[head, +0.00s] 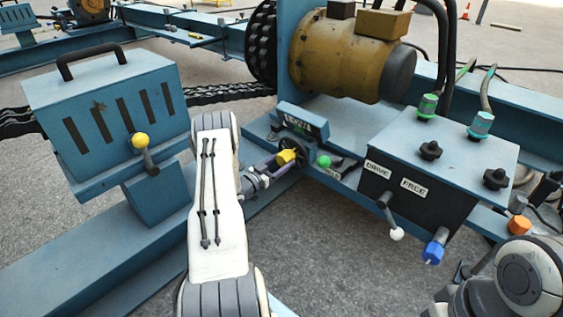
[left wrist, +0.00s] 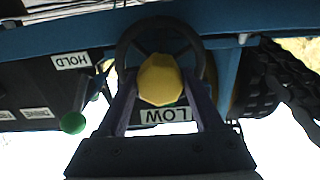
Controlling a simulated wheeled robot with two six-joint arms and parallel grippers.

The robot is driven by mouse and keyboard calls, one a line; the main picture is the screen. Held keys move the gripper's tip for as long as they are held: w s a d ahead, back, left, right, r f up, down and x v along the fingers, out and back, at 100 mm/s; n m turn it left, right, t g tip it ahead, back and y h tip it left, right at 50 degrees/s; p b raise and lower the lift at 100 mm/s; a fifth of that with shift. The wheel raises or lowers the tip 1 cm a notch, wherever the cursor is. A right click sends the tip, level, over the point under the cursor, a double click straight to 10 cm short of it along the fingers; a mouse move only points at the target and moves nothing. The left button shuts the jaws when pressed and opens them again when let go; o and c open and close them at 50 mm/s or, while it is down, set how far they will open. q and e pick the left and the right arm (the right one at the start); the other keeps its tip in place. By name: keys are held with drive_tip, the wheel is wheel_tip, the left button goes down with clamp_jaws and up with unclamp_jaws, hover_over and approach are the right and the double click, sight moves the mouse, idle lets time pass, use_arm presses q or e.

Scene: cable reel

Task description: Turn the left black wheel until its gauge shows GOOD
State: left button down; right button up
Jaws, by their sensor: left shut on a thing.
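The black wheel (head: 299,145) with a yellow knob (head: 286,157) sits below a small blue gauge box (head: 310,120) near the middle of the head view. The gauge's label is too small to read there. My left gripper (head: 277,162) reaches in from the left and is shut on the yellow knob. In the left wrist view the knob (left wrist: 160,80) is between both fingers, in front of the black wheel rim (left wrist: 124,50). A gauge label (left wrist: 178,115) there reads LOW, partly covered by a finger. My right gripper is out of view; only parts of my right arm show.
A green-ball lever (head: 324,161) is close right of the wheel. A louvred blue box (head: 105,115) with a yellow-ball lever (head: 140,141) stands left. A yellow motor (head: 340,55) is behind.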

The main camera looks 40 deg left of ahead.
use_arm(q)
drive_tip(key=shift+d+f, duration=0.1)
drive_tip(key=shift+c, duration=0.2)
unclamp_jaws()
drive_tip(key=shift+s, duration=0.1)
drive_tip(key=shift+s+p, duration=0.3)
drive_tip(key=s+p, duration=0.4)
drive_tip(key=s, duration=0.5)
drive_tip(key=shift+s+a, duration=0.35)
drive_tip(key=shift+a, duration=0.1)
